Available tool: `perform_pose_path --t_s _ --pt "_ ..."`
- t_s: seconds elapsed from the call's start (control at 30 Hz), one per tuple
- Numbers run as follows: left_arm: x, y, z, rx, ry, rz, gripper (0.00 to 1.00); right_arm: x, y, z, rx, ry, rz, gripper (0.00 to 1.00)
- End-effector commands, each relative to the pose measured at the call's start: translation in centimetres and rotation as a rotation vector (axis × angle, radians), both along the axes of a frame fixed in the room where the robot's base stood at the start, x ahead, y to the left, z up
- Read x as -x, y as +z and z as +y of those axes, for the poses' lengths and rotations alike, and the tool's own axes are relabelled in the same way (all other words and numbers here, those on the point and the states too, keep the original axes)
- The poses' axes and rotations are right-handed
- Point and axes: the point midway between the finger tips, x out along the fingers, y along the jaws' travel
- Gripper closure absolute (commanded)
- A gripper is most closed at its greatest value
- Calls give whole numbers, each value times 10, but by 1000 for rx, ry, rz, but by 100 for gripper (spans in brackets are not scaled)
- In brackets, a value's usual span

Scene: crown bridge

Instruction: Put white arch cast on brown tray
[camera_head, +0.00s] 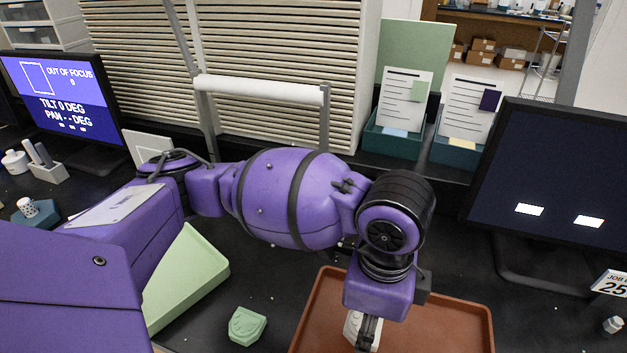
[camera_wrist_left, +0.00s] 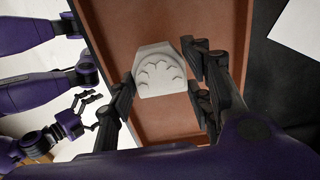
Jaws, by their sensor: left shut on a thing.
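The white arch cast (camera_head: 351,326) is a pale block with a tooth-arch relief, partly hidden by my gripper in the head view. In the left wrist view the cast (camera_wrist_left: 160,72) sits between the black fingers of my left gripper (camera_wrist_left: 162,82), which is shut on it. The brown tray (camera_head: 465,318) lies on the dark bench under my left gripper (camera_head: 366,334). In the wrist view the cast is over the tray floor (camera_wrist_left: 150,28); whether it touches is unclear. My right gripper (camera_wrist_left: 94,110) shows small at the left of the wrist view, fingers apart and empty.
A green arch cast (camera_head: 247,325) lies left of the brown tray. A pale green tray (camera_head: 190,277) is partly behind my left arm. Monitors stand at left (camera_head: 68,100) and right (camera_head: 560,170). Teal boxes with cards (camera_head: 393,140) stand at the back.

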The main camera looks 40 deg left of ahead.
Motion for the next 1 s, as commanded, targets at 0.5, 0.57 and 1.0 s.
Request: perform_pose_path --t_s 0.5,0.57,1.0 --pt "-17 -53 16 1 0 -1 84 13 -18 1 -1 0 32 0" --pt "-18 -56 16 1 0 -5 84 13 -18 1 -1 0 33 0" --pt "-18 -58 16 1 -1 -8 44 10 -14 1 -2 0 23 0"
